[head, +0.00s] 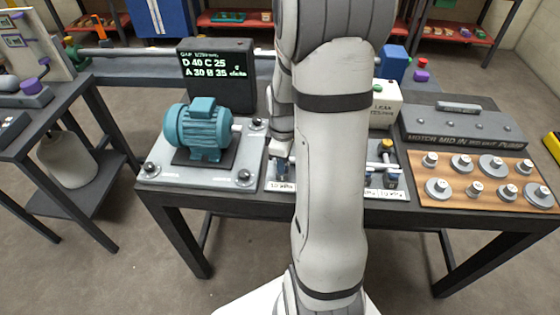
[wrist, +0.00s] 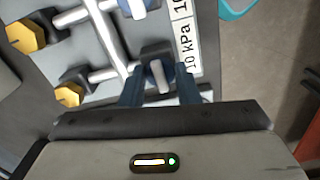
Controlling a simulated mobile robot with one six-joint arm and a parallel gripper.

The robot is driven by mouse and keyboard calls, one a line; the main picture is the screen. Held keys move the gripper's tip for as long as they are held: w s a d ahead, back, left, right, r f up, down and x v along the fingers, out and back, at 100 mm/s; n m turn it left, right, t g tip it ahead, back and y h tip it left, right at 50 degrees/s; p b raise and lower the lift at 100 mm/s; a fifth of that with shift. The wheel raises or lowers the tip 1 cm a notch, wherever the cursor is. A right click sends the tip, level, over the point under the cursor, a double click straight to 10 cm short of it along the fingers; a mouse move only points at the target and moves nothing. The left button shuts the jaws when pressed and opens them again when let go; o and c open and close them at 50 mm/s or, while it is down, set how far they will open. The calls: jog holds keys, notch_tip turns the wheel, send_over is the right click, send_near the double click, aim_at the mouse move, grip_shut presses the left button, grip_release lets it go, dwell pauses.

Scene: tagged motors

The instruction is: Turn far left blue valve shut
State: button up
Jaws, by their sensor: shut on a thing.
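My gripper (head: 282,168) is down at the left end of the valve board, partly hidden behind my own arm in the head view. In the wrist view, the two dark blue fingers of my gripper (wrist: 162,90) stand on either side of a blue valve (wrist: 157,72) with a pale grey bar across it, and are shut on it. This valve sits at the end of a metal pipe beside a "10 kPa" label (wrist: 188,58). A second blue valve (wrist: 138,8) shows at the top edge of the wrist view. My arm hides the middle of the board in the head view.
Yellow hexagonal knobs (wrist: 25,35) stand on the other side of the pipes. A teal motor (head: 203,131) on a grey plate is left of the valve board. A tray of metal weights (head: 480,185) is to the right. A black display (head: 217,72) stands behind.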

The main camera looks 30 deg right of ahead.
jog(key=shift+w+r, duration=0.15)
jog(key=shift+w, duration=0.05)
jog(key=o, duration=0.9)
jog(key=shift+o, duration=0.3)
notch_tip(320, 180, up, 8)
jog(key=shift+f, duration=0.2)
